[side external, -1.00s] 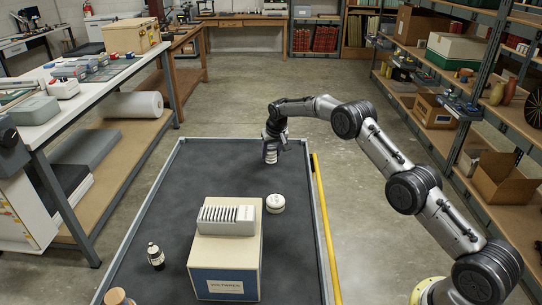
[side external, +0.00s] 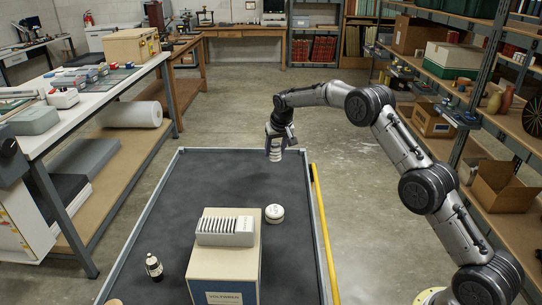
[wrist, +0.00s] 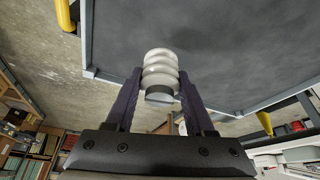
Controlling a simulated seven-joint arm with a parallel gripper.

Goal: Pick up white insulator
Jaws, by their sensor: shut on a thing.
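The white insulator (wrist: 160,68) is a ribbed white piece with a grey end, held between the two fingers of my gripper (wrist: 160,98) in the wrist view. In the side external view the insulator (side external: 275,153) hangs upright below my gripper (side external: 278,143). It is above the far end of the dark-topped table (side external: 215,182), clear of the surface. My gripper is shut on it. The fingers hide part of its sides.
A beige box (side external: 223,268) with a grey slotted rack (side external: 225,231) on top stands on the table. Beside it are a round white tin (side external: 274,213) and a dark bottle (side external: 154,267). A yellow rail (side external: 324,230) runs along the right edge. The table's far part is bare.

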